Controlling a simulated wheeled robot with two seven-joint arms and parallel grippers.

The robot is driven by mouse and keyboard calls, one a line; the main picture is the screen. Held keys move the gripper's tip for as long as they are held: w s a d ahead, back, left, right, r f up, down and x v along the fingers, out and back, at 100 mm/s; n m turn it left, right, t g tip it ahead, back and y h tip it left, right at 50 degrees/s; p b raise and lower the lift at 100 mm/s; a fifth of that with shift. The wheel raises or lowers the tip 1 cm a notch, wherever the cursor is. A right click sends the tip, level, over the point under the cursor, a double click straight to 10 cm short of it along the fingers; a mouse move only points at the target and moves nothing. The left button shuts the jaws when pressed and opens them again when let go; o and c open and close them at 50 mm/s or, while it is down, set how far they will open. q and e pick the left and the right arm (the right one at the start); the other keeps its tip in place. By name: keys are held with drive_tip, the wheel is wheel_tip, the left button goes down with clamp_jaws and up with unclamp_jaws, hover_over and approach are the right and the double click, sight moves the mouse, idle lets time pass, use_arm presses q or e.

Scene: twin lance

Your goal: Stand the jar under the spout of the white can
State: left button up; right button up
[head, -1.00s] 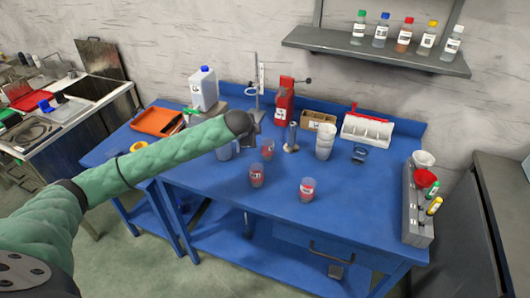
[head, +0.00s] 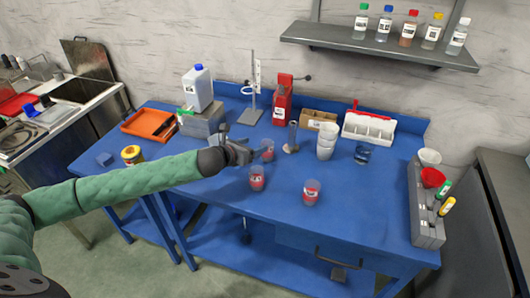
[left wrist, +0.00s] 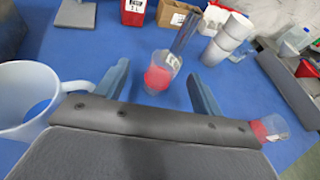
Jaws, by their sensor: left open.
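The white can (head: 197,88) with a blue cap stands on a grey block (head: 203,122) at the back left of the blue table. Its green spout (head: 186,110) points left. Several clear jars with red in them stand on the table: one at the middle (head: 268,150), one nearer (head: 257,179), one to the right (head: 311,193). My left gripper (head: 243,152) is open and empty, just left of the middle jar. In the left wrist view this jar (left wrist: 159,76) appears between the open fingers; I cannot tell the depth.
A white mug-like vessel (left wrist: 25,95) with a handle is close left of the gripper. A metal cylinder (head: 292,134), stacked white cups (head: 326,142) and a red device (head: 283,98) stand behind. An orange tray (head: 148,124) lies left.

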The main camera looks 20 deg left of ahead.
sight(271, 142)
use_arm(q)
drive_tip(key=shift+w+d+f+m+h+p, duration=0.15)
drive_tip(key=shift+w+d+f+m+p, duration=0.1)
drive_tip(key=shift+w+d+m, duration=0.15)
drive_tip(key=shift+w+d+f+m+h+p, duration=0.15)
drive_tip(key=shift+w+d+m+p, duration=0.1)
drive_tip(key=shift+w+m, duration=0.2)
drive_tip(key=shift+w+d+f, duration=0.1)
drive_tip(key=shift+w+d, duration=0.1)
drive_tip(key=shift+w, duration=0.05)
drive_tip(key=p+x, duration=0.2)
drive_tip(key=x, duration=0.1)
drive_tip(key=shift+w+d+f, duration=0.1)
drive_tip(key=shift+d+f, duration=0.1)
drive_tip(key=shift+w+d+f+p, duration=0.15)
drive_tip(key=shift+w+f+p, duration=0.15)
drive_tip(key=shift+w, duration=0.15)
use_arm(e)
wheel_tip(271, 142, down, 8)
drive_tip(key=s+d, duration=0.1)
drive_tip(key=d, duration=0.1)
drive_tip(key=shift+s+f+t, duration=0.15)
drive_tip(key=shift+s+t, duration=0.05)
drive_tip(key=shift+t, duration=0.1)
use_arm(q)
drive_tip(key=c, duration=1.1)
drive_tip(key=shift+r, duration=0.1)
